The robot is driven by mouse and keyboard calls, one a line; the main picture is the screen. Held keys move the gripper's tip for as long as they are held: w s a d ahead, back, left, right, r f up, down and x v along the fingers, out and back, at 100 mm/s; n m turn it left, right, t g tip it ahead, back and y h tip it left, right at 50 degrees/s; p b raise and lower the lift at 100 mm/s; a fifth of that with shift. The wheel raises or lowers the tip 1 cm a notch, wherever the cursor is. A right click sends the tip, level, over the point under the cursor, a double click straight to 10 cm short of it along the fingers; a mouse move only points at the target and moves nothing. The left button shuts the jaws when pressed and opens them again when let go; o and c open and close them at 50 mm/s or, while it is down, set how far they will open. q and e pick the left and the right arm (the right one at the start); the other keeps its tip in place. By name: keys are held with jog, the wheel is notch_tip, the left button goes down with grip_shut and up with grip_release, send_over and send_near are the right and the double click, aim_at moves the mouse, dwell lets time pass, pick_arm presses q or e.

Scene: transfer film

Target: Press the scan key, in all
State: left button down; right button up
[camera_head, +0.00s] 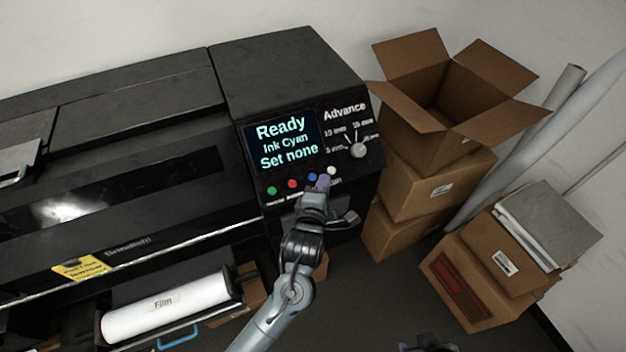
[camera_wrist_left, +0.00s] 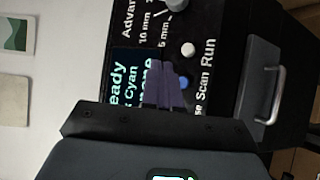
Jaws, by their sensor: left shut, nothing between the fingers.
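The blue scan key (camera_head: 312,177) sits in a row of round keys below the screen on the black printer's control panel. Whether the tips touch the panel cannot be told. The screen (camera_head: 284,140) reads "Ready, Ink Cyan, Set none". My right gripper (camera_head: 426,343) barely shows at the bottom edge.
Beside the scan key are a white Run key (camera_head: 331,171), a red key (camera_head: 292,184) and a green key (camera_head: 272,190). The Advance knob (camera_head: 358,150) is above right. A handle (camera_wrist_left: 279,94) juts out near the keys. Cardboard boxes (camera_head: 430,187) stand right of the printer.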

aim_at(312, 177)
pick_arm(q)
jog(key=w+a+f+b, duration=0.2)
jog(key=w+f+b, duration=0.2)
jog(key=shift+f, duration=0.25)
dwell(0.7)
dwell(0.8)
jog(key=shift+w+f+b, duration=0.15)
jog(key=shift+f+b, duration=0.05)
jog(key=shift+b, duration=0.1)
dwell(0.5)
jog(key=shift+w+a+f, duration=0.1)
jog(key=shift+w+a+f, duration=0.1)
jog(key=shift+w, duration=0.05)
dwell(0.5)
